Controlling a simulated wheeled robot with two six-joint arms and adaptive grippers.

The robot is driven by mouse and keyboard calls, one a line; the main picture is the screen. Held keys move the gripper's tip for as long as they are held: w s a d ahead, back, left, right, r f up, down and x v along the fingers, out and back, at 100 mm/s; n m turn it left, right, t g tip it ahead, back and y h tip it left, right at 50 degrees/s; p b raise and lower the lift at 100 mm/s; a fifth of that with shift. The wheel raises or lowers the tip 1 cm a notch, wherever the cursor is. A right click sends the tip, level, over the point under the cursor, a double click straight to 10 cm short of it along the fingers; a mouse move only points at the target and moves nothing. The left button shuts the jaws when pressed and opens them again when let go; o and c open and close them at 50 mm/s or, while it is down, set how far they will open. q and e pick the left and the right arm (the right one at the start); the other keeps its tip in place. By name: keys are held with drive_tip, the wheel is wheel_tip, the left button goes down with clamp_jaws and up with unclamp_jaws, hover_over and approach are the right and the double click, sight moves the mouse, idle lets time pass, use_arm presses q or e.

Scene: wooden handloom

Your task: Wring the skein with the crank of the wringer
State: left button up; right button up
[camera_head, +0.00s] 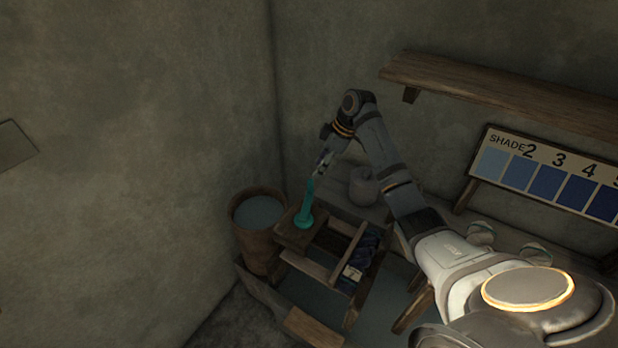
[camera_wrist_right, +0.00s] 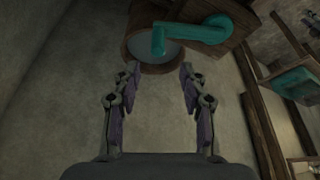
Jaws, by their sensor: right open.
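The teal crank (camera_head: 304,214) sits on a wooden block at the left end of the wooden wringer frame (camera_head: 334,267). In the right wrist view, the crank (camera_wrist_right: 200,30) shows as an arm with a handle pointing toward my fingers. My right gripper (camera_head: 322,164) is just above the crank handle. It also shows in the wrist view (camera_wrist_right: 159,72), with its fingers apart, empty, and the handle end beyond the gap between them. A dark blue bundle (camera_head: 369,244) lies in the frame; I cannot tell if it is the skein. My left gripper is not in view.
A round wooden tub (camera_head: 240,226) with grey liquid stands left of the wringer. A grey pot (camera_head: 364,188) is behind it. A wall shelf (camera_head: 500,87) and a blue shade board (camera_head: 550,180) are at the right. Another teal piece (camera_wrist_right: 296,82) shows in the wrist view.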

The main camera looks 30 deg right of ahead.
sight(311, 180)
drive_tip(key=p+x, duration=0.1)
drive_tip(key=x, duration=0.7)
drive_tip(key=shift+w+d+f, duration=0.1)
drive_tip(key=shift+f, duration=0.3)
clamp_jaws()
